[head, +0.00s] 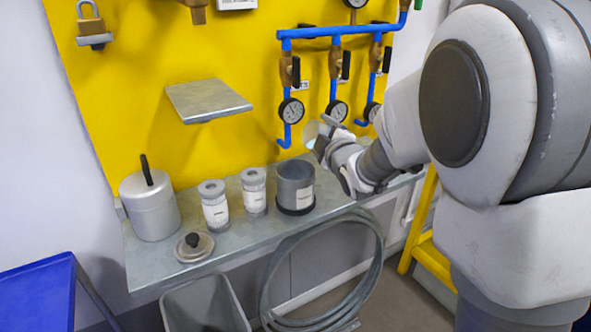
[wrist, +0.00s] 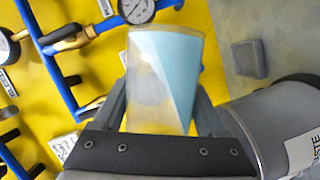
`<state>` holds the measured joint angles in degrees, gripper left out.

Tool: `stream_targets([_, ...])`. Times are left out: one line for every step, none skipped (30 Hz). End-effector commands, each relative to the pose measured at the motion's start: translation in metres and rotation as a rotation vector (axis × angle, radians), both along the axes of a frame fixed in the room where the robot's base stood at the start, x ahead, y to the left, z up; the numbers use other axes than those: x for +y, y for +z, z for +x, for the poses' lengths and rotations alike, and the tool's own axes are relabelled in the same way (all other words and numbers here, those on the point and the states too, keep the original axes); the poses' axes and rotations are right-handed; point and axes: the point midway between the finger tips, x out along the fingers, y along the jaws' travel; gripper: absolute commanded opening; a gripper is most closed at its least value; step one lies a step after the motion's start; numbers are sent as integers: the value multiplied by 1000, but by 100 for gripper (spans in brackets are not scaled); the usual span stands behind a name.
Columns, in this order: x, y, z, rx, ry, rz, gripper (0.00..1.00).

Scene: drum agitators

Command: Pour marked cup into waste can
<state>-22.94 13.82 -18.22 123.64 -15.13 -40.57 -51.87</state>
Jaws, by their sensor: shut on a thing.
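My gripper (head: 325,146) is shut on a clear cup (head: 313,130) above the back right of the metal bench. In the wrist view the cup (wrist: 150,85) sits between both fingers (wrist: 160,115), with pale blue contents (wrist: 175,65) along one side, their edge running diagonally. The cup looks tilted. I cannot make out a mark on it. The waste can (head: 296,185) is a dark grey open cylinder with a white label on the bench, below and left of my gripper. It also shows at the right of the wrist view (wrist: 270,110), its label partly readable. The cup is apart from the can.
Two labelled jars (head: 214,207) (head: 254,192), a metal pot (head: 150,208) and a loose knobbed lid (head: 194,246) stand left of the can. Blue pipes (head: 335,32) with gauges are on the yellow wall behind the cup. A small metal shelf (head: 208,100) juts out above the jars.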

Motion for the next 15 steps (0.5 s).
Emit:
stream_targets([0, -1, 0, -4, 1, -6, 14])
stream_targets([0, -1, 0, -5, 0, -10, 14])
stream_targets([0, -1, 0, -9, 0, -15, 14])
stream_targets([0, -1, 0, -12, 1, -18, 14])
stream_targets([0, -1, 0, -14, 1, -21, 14])
stream_targets([0, -1, 0, -15, 1, -25, 14])
stream_targets([0, -1, 0, -18, 1, -28, 14])
stream_targets([0, -1, 0, -19, 0, -30, 14])
stream_targets([1, -2, 0, -21, 0, -35, 14])
stream_targets([1, -2, 0, -23, 0, -37, 14])
stream_targets([0, -2, 0, -24, 0, -40, 14])
stream_targets([0, -2, 0, -26, 0, -42, 14])
stream_targets([0, -2, 0, -28, 0, -45, 14])
stream_targets([1, -2, 0, -29, 0, -47, 14])
stream_targets([0, -2, 0, -31, 0, -50, 14])
